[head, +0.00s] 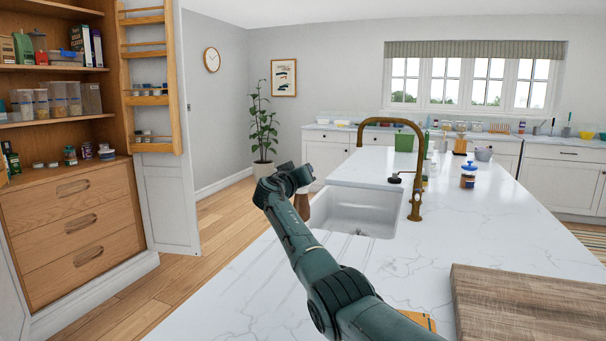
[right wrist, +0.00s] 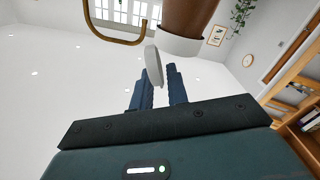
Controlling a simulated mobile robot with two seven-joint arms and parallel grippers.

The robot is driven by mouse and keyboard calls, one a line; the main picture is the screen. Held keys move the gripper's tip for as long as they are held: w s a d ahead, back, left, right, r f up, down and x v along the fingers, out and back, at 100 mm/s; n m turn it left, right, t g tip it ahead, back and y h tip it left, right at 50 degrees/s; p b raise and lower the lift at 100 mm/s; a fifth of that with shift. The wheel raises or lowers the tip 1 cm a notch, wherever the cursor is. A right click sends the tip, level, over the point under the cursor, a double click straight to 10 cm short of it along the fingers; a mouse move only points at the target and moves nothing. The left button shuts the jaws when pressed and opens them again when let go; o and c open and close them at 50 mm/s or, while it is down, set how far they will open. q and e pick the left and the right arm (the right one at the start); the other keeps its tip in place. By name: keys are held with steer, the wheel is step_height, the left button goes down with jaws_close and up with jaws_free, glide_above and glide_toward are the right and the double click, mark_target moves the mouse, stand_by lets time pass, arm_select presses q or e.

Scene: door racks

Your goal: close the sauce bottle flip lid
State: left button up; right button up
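The sauce bottle (head: 303,206) shows in the head view as a small brown piece beside the sink, mostly hidden behind my right gripper. In the right wrist view, which is turned over, its brown body (right wrist: 188,14) comes in from the top with a white cap (right wrist: 181,44). The white flip lid (right wrist: 153,66) stands open at the cap's edge. My right gripper (right wrist: 160,83) has its two fingers apart, and the lid's edge lies at the fingertips, overlapping one finger. I cannot tell whether they touch. In the head view my right gripper (head: 290,180) is above the counter. My left gripper is out of view.
A white sink (head: 355,212) with a brass tap (head: 418,165) is right of the bottle. A wooden board (head: 525,305) lies at the front right of the marble counter. A jar (head: 468,177) stands farther back. An open pantry (head: 75,215) is at the left.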

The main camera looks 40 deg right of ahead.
steer(key=shift+o, duration=1.3)
steer(key=b+v, duration=0.2)
steer(key=v, duration=1.1)
steer(key=shift+s+a, duration=0.1)
